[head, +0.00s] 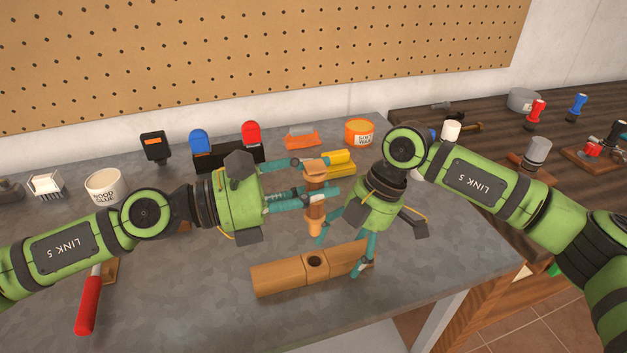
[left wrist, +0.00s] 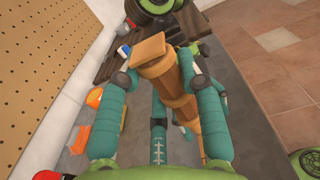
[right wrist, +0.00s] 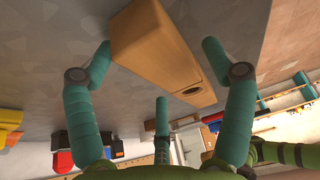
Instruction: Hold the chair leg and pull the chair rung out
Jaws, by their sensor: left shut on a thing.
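The chair rung (head: 315,215), a turned orange-brown wooden piece, stands roughly upright above the work surface. My left gripper (head: 325,178) is shut around its upper part, and the rung (left wrist: 172,82) lies between the fingers in the left wrist view. The chair leg (head: 280,279) is a light wooden block lying on the surface with a round hole in its top. The rung's lower end shows above this hole, apart from it. My right gripper (head: 342,254) is open at the leg's right part; the leg (right wrist: 150,45) shows between its spread fingers. Contact there is unclear.
Behind are red and blue capped items (head: 251,133) in a dark holder, an orange wax tin (head: 359,132) and a yellow block (head: 340,170). A white tub (head: 105,186) and a red-handled tool (head: 88,300) are at left. The front surface is mostly clear.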

